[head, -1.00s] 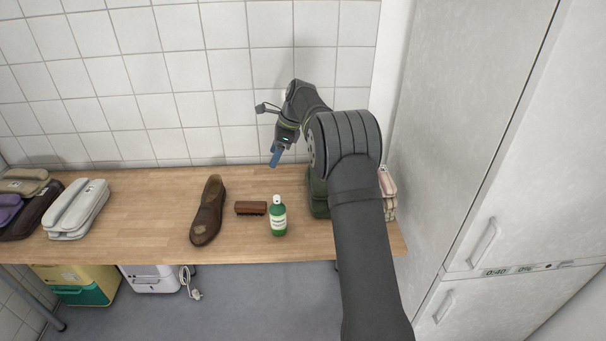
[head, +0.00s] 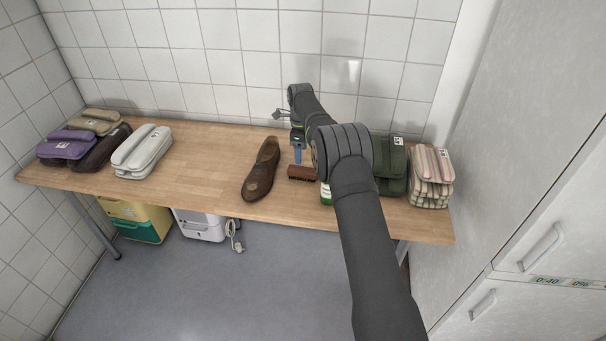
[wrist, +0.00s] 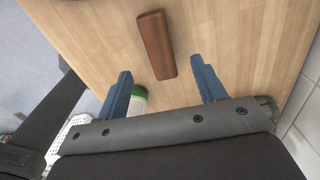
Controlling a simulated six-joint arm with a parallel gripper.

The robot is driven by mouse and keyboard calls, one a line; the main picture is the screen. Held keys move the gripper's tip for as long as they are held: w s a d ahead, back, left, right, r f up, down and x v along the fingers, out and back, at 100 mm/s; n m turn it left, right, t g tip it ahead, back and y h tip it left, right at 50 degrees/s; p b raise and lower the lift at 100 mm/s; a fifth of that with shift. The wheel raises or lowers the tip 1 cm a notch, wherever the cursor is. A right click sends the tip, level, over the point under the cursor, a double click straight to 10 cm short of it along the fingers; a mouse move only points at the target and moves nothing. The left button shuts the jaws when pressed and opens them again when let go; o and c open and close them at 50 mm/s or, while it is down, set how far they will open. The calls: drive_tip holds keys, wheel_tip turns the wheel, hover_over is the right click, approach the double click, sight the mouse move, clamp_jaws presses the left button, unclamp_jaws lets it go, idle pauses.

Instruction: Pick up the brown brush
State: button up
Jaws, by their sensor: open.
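The brown shoe (head: 262,169) is left of the brush. Folded bundles stand at both table ends. The table's middle left is clear.

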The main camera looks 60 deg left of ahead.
sight(303, 169)
wheel_tip(303, 169, down, 4)
drive_tip(key=shift+f, duration=0.1)
drive_tip(key=f, duration=0.5)
drive_tip(key=shift+w+d+f, duration=0.1)
drive_tip(key=shift+w+d, duration=0.05)
drive_tip(key=shift+d, duration=0.2)
drive_tip(key=c, duration=1.1)
wheel_tip(303, 169, up, 10)
drive_tip(key=shift+r, duration=0.1)
